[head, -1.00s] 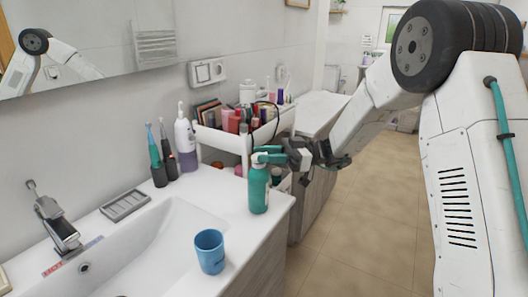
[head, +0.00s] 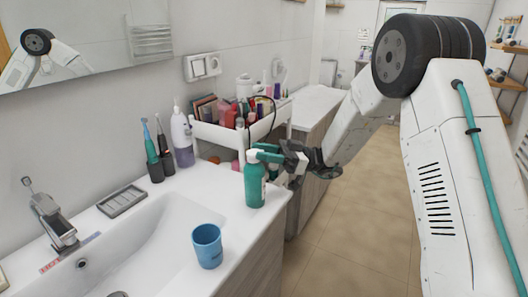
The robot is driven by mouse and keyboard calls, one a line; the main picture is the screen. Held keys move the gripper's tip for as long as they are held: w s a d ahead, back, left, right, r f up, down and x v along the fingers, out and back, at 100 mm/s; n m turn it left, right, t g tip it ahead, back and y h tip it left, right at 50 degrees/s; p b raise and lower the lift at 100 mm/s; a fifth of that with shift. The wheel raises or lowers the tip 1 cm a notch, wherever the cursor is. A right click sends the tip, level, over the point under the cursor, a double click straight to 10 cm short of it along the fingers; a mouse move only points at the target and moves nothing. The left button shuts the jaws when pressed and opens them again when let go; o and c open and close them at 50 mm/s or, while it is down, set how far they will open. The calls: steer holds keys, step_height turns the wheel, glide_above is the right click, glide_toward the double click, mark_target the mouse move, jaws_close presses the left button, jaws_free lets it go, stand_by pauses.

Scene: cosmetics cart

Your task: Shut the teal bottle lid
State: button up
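The teal bottle (head: 254,187) stands upright near the right front corner of the white sink counter. Its pale neck shows at the top. Teal pieces (head: 267,154) reach from the bottle's top to my gripper; I cannot tell which are the lid and which are fingertips. My gripper (head: 272,153) comes in from the right, level with the bottle's top and at or very near it. The small size and overlap hide the finger gap and any contact. Whether the lid is open or shut is unclear.
A blue cup (head: 208,247) stands on the counter in front, left of the bottle. A white cart (head: 222,138) full of cosmetics is close behind. Electric toothbrushes (head: 154,160) and a pump bottle (head: 182,142) stand at the wall. Open floor (head: 350,215) lies to the right.

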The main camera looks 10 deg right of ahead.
steer(key=shift+o, duration=0.9)
steer(key=v, duration=0.8)
